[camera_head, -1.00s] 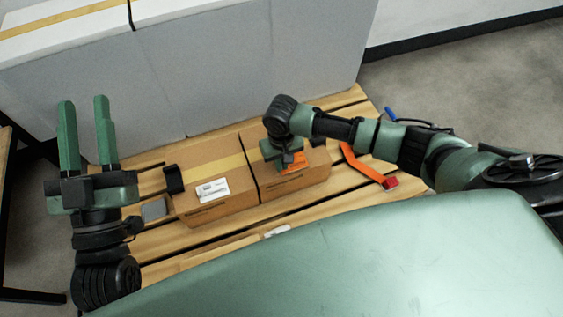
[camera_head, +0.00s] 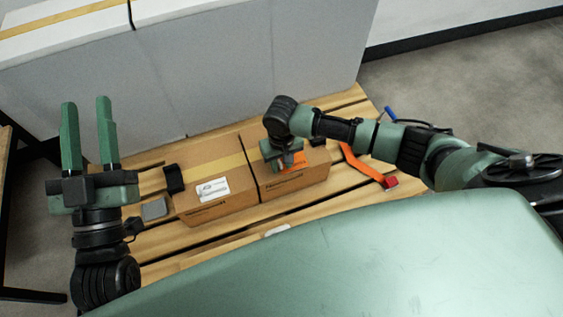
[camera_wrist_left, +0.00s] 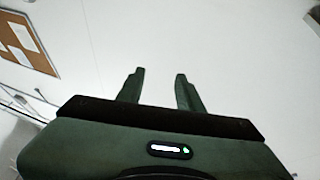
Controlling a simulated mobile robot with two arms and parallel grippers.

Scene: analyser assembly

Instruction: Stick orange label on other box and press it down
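Two brown cardboard boxes stand side by side on a wooden slatted pallet (camera_head: 190,232) in the head view. The left box (camera_head: 195,165) has tan tape and a white label (camera_head: 213,190) on its top near the front. The right box (camera_head: 300,181) has an orange label (camera_head: 293,161) on its top, partly hidden by my right gripper. My right gripper (camera_head: 287,163) points down at the label, at or very near the box top; its fingertips are too hidden to tell their opening. My left gripper (camera_head: 87,108) is raised left of the boxes, open and empty; its fingers (camera_wrist_left: 158,88) show apart in the left wrist view.
Large white boxes (camera_head: 220,85) stand behind the pallet. An orange strap (camera_head: 360,164) with a red end lies right of the boxes, near a blue-handled item (camera_head: 390,114). A small grey block (camera_head: 154,209) and a black piece (camera_head: 174,179) sit left of the left box.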

